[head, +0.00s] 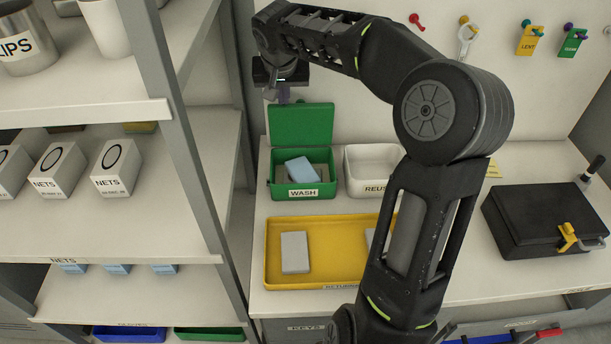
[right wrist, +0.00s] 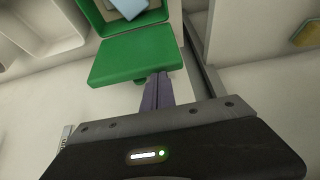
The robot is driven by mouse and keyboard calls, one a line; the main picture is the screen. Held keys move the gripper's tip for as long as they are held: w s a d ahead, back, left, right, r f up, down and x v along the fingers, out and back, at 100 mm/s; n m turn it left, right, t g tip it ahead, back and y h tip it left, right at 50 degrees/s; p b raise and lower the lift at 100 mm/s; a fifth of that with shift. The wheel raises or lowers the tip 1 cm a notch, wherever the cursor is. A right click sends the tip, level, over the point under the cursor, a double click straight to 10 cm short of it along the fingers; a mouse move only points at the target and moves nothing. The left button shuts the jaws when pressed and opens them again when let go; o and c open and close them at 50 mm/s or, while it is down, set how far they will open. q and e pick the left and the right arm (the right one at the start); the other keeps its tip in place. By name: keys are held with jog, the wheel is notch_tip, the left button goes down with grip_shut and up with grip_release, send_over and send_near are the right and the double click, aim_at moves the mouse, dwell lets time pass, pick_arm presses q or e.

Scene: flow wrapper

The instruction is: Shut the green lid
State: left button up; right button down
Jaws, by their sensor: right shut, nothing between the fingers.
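The green lid (head: 300,124) stands open, raised at the back of the green box (head: 304,189) labelled WASH. A light blue block (head: 302,169) lies tilted inside the box, with a grey item beside it. In the right wrist view the lid (right wrist: 136,55) shows with the box and the blue block (right wrist: 128,6) above it. My right gripper (head: 284,98) is shut and empty, behind and above the lid's top edge. In the right wrist view its fingertips (right wrist: 158,78) are close to the lid's edge; I cannot tell whether they touch. My left gripper is not in view.
A white bin (head: 365,181) labelled REUSE stands right of the green box. A yellow tray (head: 330,236) with grey blocks lies in front. A black case (head: 541,216) is at the right. A shelf unit (head: 190,150) stands close on the left. My right arm hides part of the counter.

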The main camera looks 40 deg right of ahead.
jog(key=shift+s+a+f, duration=0.15)
jog(key=shift+s+f, duration=0.25)
jog(key=shift+f, duration=0.1)
jog(key=shift+s, duration=0.15)
jog(key=shift+s+a+f+b, duration=0.15)
jog(key=shift+s+a+b, duration=0.55)
jog(key=shift+b, duration=0.2)
jog(key=shift+s+a+b, duration=0.85)
jog(key=shift+s+b, duration=0.05)
jog(key=shift+s, duration=0.1)
jog(key=shift+w, duration=0.1)
jog(key=shift+r, duration=0.3)
notch_tip(320, 180, up, 6)
jog(key=p, duration=0.4)
jog(key=shift+f, duration=0.15)
